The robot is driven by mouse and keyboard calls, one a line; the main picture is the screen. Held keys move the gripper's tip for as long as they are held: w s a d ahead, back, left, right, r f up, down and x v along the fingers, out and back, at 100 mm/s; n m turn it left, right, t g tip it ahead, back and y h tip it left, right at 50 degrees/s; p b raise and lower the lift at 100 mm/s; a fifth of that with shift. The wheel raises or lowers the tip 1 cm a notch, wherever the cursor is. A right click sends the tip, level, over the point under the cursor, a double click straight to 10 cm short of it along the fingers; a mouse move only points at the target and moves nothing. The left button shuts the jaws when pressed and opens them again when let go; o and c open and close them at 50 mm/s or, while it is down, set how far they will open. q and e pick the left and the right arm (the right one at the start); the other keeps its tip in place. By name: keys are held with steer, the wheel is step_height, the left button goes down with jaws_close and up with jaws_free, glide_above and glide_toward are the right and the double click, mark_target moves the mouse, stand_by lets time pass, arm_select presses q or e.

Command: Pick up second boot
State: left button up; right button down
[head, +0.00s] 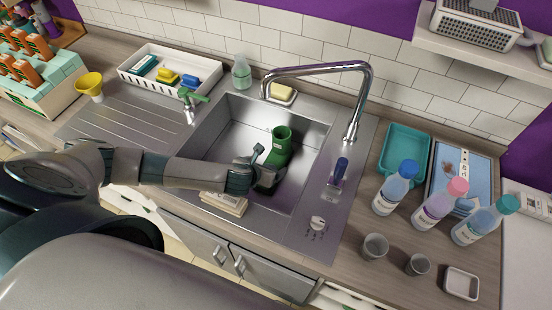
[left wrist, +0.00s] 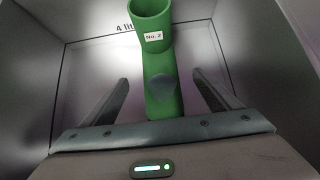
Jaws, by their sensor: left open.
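A green boot (head: 280,147) stands in the steel sink basin (head: 233,129). In the left wrist view the boot (left wrist: 162,85) carries a white label reading "No. 2", and its foot part lies between my two fingers. My left gripper (head: 262,164) is inside the sink at the boot's near side. In the left wrist view my left gripper (left wrist: 162,98) is open, with a gap visible between each finger and the boot. Its right side in the head view partly covers the boot's lower part. My right gripper is not in view.
A tall faucet (head: 362,95) arches over the sink's right side. A white tray (head: 170,72) with sponges stands behind left. Several bottles (head: 396,187), cups (head: 374,247) and a teal tray (head: 405,150) occupy the right counter. A pale block (head: 224,203) lies at the sink's front edge.

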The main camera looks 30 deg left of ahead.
mark_target(273, 163)
arm_select(q)
steer(key=shift+p+x, duration=0.4)
steer(key=shift+x, duration=1.45)
steer(key=shift+w+f, duration=0.1)
steer(key=shift+p+x, duration=0.7)
steer(key=shift+x, duration=0.15)
steer(key=shift+p+x, duration=0.3)
steer(key=shift+x, duration=0.9)
steer(key=shift+w+a+f, duration=0.15)
steer(key=shift+w+f, duration=0.05)
steer(key=shift+f, duration=0.15)
